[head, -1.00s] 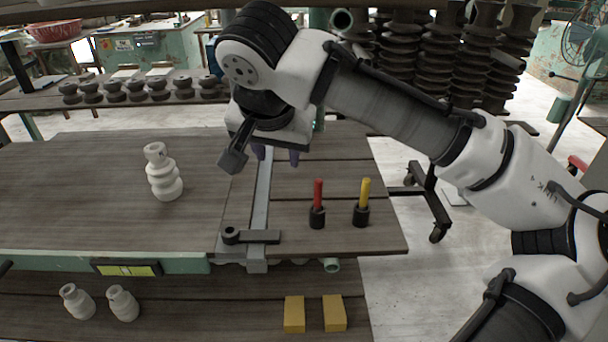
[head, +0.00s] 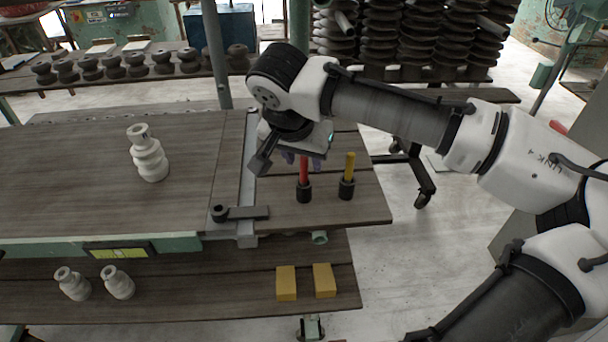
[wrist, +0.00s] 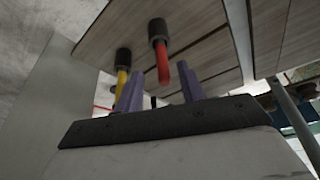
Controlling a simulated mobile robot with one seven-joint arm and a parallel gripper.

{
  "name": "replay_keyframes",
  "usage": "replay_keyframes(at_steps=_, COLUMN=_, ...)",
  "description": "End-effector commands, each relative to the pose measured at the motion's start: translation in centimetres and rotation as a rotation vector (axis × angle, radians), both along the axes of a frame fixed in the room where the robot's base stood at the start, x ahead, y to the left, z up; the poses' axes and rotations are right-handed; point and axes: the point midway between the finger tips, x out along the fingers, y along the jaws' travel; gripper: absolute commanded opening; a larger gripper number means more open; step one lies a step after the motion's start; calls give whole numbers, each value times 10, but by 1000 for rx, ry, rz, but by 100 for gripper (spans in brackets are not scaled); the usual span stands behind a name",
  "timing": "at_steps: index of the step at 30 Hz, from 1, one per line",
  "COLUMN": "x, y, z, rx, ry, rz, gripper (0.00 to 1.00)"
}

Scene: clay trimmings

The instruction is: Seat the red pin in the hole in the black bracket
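The red pin (head: 303,174) stands upright in a black holder (head: 304,194) on the right part of the table. My gripper (head: 303,162) is above it, with its purple fingers apart on either side of the pin's top in the head view. In the wrist view the red pin (wrist: 162,62) shows between the open fingers (wrist: 160,80), and I see no grip on it. The black bracket (head: 249,212) lies at the table's front edge, left of the pin. Its round end (head: 219,212) is at the left, and the inside of the hole is too small to make out.
A yellow pin (head: 349,167) stands in its own black holder close right of the red one. A pale clay piece (head: 148,155) stands at left. Yellow blocks (head: 286,283) and small clay pieces lie on the lower shelf.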

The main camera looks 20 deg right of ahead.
Motion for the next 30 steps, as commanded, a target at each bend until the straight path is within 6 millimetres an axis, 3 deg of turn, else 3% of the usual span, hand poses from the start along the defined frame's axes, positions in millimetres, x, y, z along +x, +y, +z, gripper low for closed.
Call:
replay_keyframes(at_steps=7, x=12, y=-7, z=-27, rx=-1, ry=1, rz=0, gripper=40)
replay_keyframes(at_steps=16, x=14, y=-8, z=-32, rx=1, ry=-1, rz=0, gripper=40)
replay_keyframes(at_steps=25, x=14, y=-8, z=-32, rx=1, ry=-1, rz=0, gripper=0)
replay_keyframes(at_steps=30, x=14, y=-8, z=-31, rx=1, ry=-1, rz=0, gripper=0)
